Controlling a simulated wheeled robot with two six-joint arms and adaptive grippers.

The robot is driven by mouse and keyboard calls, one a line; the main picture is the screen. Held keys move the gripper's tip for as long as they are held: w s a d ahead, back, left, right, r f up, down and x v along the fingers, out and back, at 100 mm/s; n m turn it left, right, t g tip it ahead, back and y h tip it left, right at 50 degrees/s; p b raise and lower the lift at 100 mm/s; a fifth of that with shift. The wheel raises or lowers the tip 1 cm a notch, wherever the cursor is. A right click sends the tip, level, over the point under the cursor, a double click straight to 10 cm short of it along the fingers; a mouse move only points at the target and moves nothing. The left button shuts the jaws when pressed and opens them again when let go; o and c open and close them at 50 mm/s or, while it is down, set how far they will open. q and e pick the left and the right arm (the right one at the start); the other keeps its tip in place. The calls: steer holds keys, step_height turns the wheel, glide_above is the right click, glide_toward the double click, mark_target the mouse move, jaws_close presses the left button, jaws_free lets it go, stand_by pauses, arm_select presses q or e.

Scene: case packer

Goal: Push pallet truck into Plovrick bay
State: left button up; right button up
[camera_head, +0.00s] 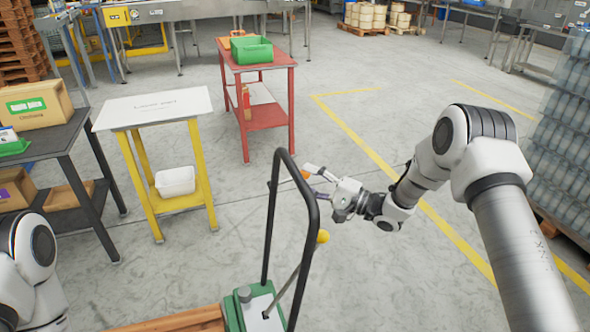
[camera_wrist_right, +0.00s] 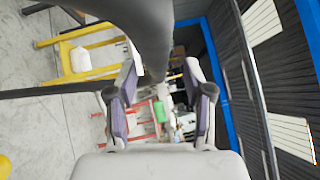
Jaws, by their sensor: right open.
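The pallet truck (camera_head: 257,308) is at the bottom centre of the head view, with a green body and a tall black loop handle (camera_head: 313,215). A yellow-knobbed lever (camera_head: 322,237) rises beside the handle. My right gripper (camera_head: 311,179) is open at the right side of the loop's upper part. In the wrist view the black bar (camera_wrist_right: 150,30) runs close in front of the open fingers (camera_wrist_right: 160,105); I cannot tell whether it lies between them. My left arm shows at lower left; its gripper is out of view. No Plovrick label is readable.
Yellow floor lines (camera_head: 365,146) run across the floor on the right. A wrapped pallet stack (camera_head: 565,135) stands at the right edge. A yellow-legged stand (camera_head: 150,107), a dark table (camera_head: 50,136) and a red cart (camera_head: 270,115) stand left and behind. Floor beyond the handle is clear.

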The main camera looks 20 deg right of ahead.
mark_target(295, 175)
steer(key=x, duration=0.4)
steer(key=shift+w+f, duration=0.1)
steer(key=shift+f, duration=0.15)
steer(key=shift+r, duration=0.1)
steer(key=shift+c, duration=1.1)
jaws_close()
